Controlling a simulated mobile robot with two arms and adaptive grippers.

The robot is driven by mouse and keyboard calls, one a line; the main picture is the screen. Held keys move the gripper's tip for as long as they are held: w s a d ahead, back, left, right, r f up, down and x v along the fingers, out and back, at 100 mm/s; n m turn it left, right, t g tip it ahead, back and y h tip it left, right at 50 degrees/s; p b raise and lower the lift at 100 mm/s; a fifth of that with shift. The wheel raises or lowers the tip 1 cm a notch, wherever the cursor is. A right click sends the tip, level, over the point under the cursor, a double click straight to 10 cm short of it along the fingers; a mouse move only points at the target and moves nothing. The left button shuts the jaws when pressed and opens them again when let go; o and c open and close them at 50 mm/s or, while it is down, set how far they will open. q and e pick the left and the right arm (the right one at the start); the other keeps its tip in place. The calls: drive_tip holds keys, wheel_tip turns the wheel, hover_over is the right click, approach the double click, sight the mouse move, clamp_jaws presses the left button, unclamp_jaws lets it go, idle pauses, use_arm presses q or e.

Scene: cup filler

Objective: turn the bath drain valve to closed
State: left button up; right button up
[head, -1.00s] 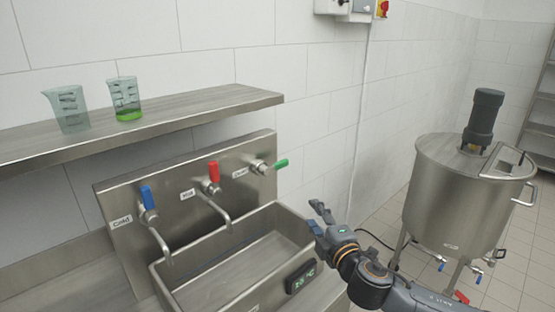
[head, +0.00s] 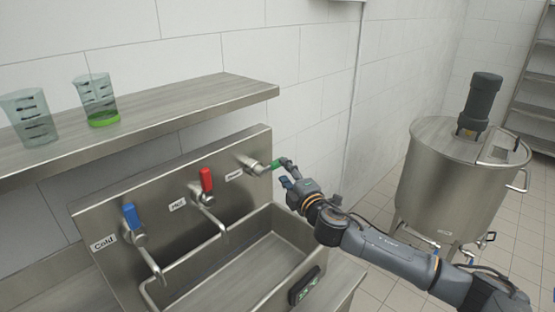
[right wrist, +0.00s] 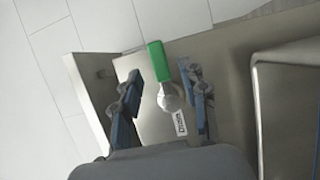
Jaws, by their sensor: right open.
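The drain valve, with a green lever (head: 276,166), is on the steel panel at the right end of the tap row. The lever sticks out sideways to the right, away from its label. In the right wrist view the green lever (right wrist: 157,60) lies between the two fingers, with small gaps on both sides. My right gripper (head: 287,173) is open around the lever; it also shows in the right wrist view (right wrist: 164,76). Its fingers partly hide the lever's end in the head view. My left gripper is not in view.
A blue cold tap (head: 131,217) and a red hot tap (head: 206,180) are left of the drain valve. The steel bath (head: 245,290) is below. Two beakers, one empty (head: 30,118) and one holding green liquid (head: 97,100), stand on the shelf above. A steel tank (head: 455,185) stands right.

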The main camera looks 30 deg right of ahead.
sight(279, 165)
drive_tip(key=w+p, duration=0.1)
drive_tip(key=w, duration=0.3)
drive_tip(key=shift+d+r, duration=0.1)
drive_tip(key=shift+r, duration=0.05)
drive_tip(key=shift+w, duration=0.85)
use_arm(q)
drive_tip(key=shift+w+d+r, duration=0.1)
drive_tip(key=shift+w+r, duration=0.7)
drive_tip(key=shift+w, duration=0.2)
use_arm(e)
clamp_jaws()
